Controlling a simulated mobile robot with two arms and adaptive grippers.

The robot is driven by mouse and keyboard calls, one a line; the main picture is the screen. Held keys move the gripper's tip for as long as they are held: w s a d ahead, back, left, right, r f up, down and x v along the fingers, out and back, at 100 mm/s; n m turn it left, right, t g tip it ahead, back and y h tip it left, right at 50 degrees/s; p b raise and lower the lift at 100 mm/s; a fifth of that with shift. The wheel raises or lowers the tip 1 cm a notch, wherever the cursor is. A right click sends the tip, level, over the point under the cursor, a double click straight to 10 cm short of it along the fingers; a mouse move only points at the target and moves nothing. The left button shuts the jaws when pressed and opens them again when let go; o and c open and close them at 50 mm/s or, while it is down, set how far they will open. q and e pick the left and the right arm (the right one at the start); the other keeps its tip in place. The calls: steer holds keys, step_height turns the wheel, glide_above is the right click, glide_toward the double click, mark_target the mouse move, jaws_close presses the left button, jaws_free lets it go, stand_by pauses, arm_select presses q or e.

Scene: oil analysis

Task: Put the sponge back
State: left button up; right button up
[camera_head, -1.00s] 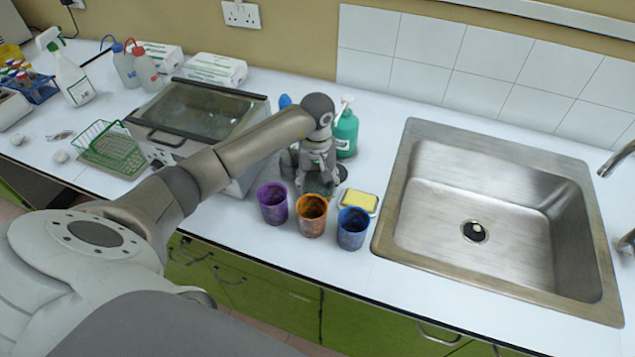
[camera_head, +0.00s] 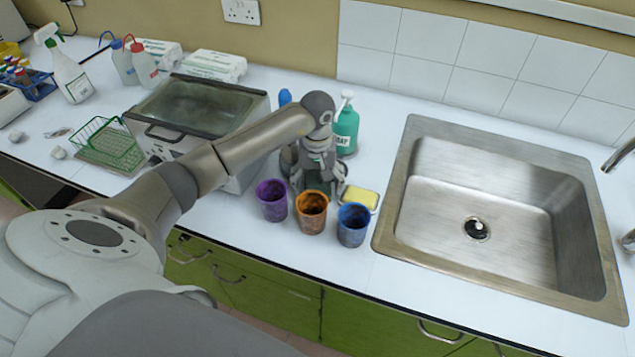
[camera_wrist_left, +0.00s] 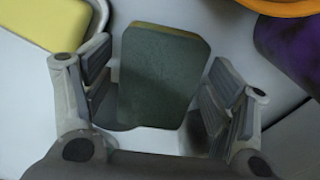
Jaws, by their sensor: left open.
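A sponge with a dark grey-green scouring face and a thin yellow edge (camera_wrist_left: 163,75) lies in the left wrist view between the two fingers of my left gripper (camera_wrist_left: 160,95). The fingers are open, one on each side of it, with some gap showing. In the head view my left gripper (camera_head: 318,188) points down at the counter behind the cups and largely hides this sponge. A second sponge, yellow side up (camera_head: 359,197), sits on a small pale dish just right of the gripper; it also shows at the top left of the left wrist view (camera_wrist_left: 42,22). My right gripper is not in view.
Purple (camera_head: 272,201), orange (camera_head: 311,213) and blue (camera_head: 352,225) cups stand close in front of the gripper. A green pump bottle (camera_head: 346,130) stands behind, a lidded bath (camera_head: 195,108) to the left, a sink (camera_head: 395,215) to the right.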

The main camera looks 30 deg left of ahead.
mark_target(317, 182)
arm_select(q)
steer(key=shift+r+p, duration=0.45)
steer(key=shift+p, duration=0.1)
step_height(317, 182, up, 12)
steer(key=b, duration=0.3)
steer(key=shift+w+b, duration=0.15)
steer(key=shift+b, duration=0.15)
steer(key=shift+a, duration=0.1)
